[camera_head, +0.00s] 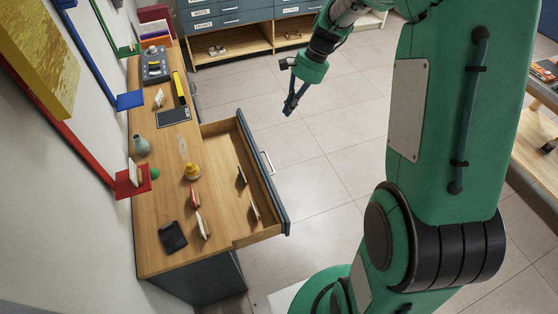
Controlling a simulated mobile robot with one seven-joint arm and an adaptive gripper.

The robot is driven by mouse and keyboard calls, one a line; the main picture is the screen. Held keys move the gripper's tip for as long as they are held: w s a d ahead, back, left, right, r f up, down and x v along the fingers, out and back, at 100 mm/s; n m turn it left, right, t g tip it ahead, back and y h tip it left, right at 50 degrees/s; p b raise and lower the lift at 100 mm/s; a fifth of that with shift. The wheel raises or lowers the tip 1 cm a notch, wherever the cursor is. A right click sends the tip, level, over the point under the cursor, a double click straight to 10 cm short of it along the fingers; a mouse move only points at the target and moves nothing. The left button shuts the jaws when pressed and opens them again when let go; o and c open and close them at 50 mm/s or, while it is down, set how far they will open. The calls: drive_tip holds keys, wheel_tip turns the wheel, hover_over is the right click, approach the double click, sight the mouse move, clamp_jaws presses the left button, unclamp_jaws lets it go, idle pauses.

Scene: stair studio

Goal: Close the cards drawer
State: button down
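A drawer of the wooden-topped desk is pulled well out, with its wooden inside (222,148) in plain view. Its dark front panel (279,199) faces right and carries a pale bar handle (267,162). No label shows on it from here, so I cannot read whether it is the cards drawer. Small upright card-like pieces (241,175) stand inside it. My gripper (289,106) hangs in the air up and to the right of the handle in the picture, apart from the drawer. Its fingers point down and look close together, but their gap is unclear.
The desk top (153,204) holds a black tray (172,236), a yellow object (192,171), a teal vase (141,145) and a grey device (155,64). A blue-grey cabinet (228,20) stands behind. Tiled floor (330,135) right of the drawer is clear.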

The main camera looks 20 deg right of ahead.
drive_tip(key=w+d+f+m+y, duration=0.1)
drive_tip(key=w+d+f+m, duration=0.1)
drive_tip(key=f, duration=0.9)
drive_tip(key=w+d+f+m+y, duration=0.2)
drive_tip(key=d+f, duration=0.3)
drive_tip(key=f, duration=0.7)
drive_tip(key=w+d+f+m+y, duration=0.2)
drive_tip(key=w+d+f+m, duration=0.1)
drive_tip(key=f, duration=0.8)
drive_tip(key=shift+w+d+f+m+p, duration=0.15)
drive_tip(key=shift+w+d+m+p, duration=0.2)
drive_tip(key=shift+d+m, duration=0.4)
drive_tip(key=a+f+b, duration=0.2)
drive_tip(key=a+f, duration=0.3)
drive_tip(key=a, duration=0.6)
drive_tip(key=shift+a+f, duration=0.3)
drive_tip(key=shift+f, duration=0.05)
drive_tip(key=shift+a, duration=0.15)
